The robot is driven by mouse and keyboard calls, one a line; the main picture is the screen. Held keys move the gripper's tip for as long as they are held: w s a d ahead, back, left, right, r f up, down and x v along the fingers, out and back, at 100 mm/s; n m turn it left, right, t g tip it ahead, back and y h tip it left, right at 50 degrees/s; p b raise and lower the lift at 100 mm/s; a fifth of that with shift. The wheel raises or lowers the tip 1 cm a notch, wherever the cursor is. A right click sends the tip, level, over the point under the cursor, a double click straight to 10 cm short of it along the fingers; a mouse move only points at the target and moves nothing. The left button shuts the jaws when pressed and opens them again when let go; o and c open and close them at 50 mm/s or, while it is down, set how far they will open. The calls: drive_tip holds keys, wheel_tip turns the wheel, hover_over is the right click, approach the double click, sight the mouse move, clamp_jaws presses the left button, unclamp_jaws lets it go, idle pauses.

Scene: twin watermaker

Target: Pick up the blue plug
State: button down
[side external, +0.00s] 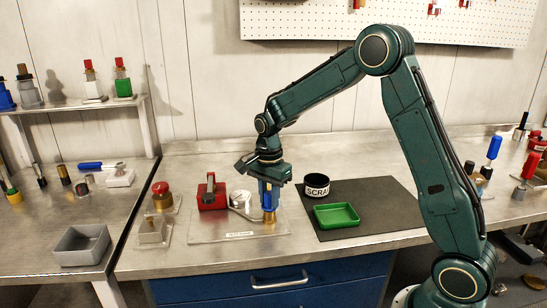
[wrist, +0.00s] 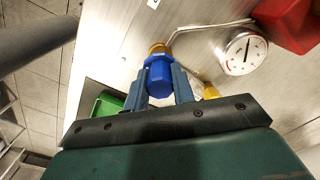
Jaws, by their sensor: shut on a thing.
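The blue plug (side external: 269,201) stands upright over the clear base plate (side external: 210,236), with a brass piece (side external: 268,217) directly below it. My gripper (side external: 268,187) points down from above and is shut on the plug. In the wrist view the blue plug (wrist: 158,76) sits between the two fingers of my gripper (wrist: 161,82), with the brass piece (wrist: 157,49) just beyond it. I cannot tell whether the plug is joined to the brass or only touching it.
A round gauge (wrist: 243,53) and a red block (side external: 211,195) stand left of the plug in the side view. A green tray (side external: 336,216) and a black SCRAP bin (side external: 316,187) are on the dark mat (side external: 385,208) to the right. A grey bin (side external: 82,247) is far left.

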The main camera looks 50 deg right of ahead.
sight(270, 191)
wheel_tip(270, 191, up, 19)
drive_tip(key=shift+r, duration=0.15)
idle(0.5)
drive_tip(key=c, duration=1.9)
unclamp_jaws()
clamp_jaws()
drive_tip(key=shift+d, duration=0.1)
drive_tip(key=s+d+f, duration=0.1)
drive_tip(key=d+f, duration=0.4)
drive_tip(key=d, duration=0.5)
drive_tip(key=s+d+f, duration=0.2)
drive_tip(key=d+f, duration=0.3)
drive_tip(key=d, duration=0.5)
drive_tip(key=shift+d, duration=0.4)
